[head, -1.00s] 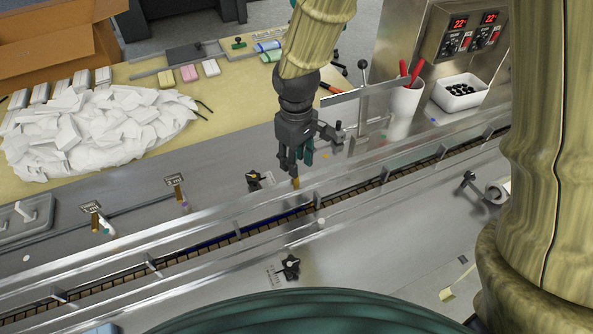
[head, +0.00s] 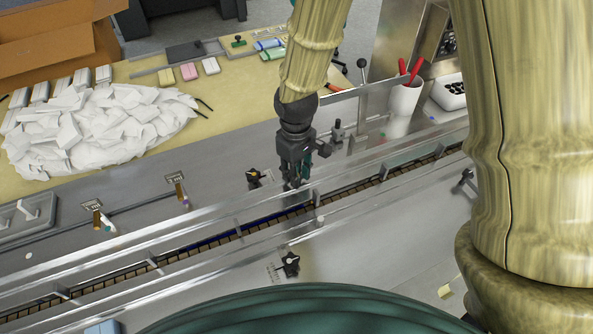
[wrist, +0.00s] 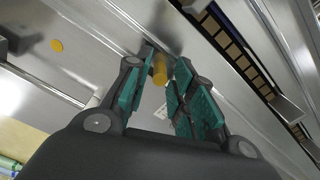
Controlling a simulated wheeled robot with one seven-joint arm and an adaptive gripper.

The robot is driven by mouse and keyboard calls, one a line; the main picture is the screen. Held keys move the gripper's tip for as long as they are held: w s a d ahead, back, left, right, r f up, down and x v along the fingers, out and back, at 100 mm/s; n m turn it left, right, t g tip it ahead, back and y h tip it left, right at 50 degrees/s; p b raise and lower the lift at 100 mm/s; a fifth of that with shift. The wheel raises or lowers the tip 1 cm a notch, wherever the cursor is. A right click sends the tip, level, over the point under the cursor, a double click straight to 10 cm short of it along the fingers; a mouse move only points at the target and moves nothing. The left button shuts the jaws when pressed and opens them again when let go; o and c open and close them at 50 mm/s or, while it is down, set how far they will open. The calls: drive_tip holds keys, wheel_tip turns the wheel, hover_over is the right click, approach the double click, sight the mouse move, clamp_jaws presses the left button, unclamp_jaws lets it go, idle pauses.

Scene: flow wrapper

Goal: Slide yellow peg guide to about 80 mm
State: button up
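The yellow peg (wrist: 160,69) stands by the rail in the wrist view, between the tips of my gripper's teal-padded fingers (wrist: 164,62). A narrow gap shows on its right side; I cannot tell whether either finger touches it. In the head view my gripper (head: 294,184) points down at the far side of the conveyor channel and hides the peg. A pale label with marks (wrist: 162,112), partly covered by the fingers, shows in the wrist view. Its figures are too small to read.
Clear rails (head: 210,221) run along the conveyor channel beside my gripper. A cup with red-handled tools (head: 402,103) and an upright post (head: 362,100) stand to the right. White packets (head: 95,125) are piled at the left.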

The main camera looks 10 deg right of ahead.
clamp_jaws()
drive_tip(key=shift+s+d+p, duration=0.1)
drive_tip(key=shift+s+p, duration=0.35)
drive_tip(key=shift+s, duration=0.2)
drive_tip(key=shift+o, duration=2.2)
unclamp_jaws()
drive_tip(key=shift+r, duration=0.15)
wheel_tip(320, 180, up, 12)
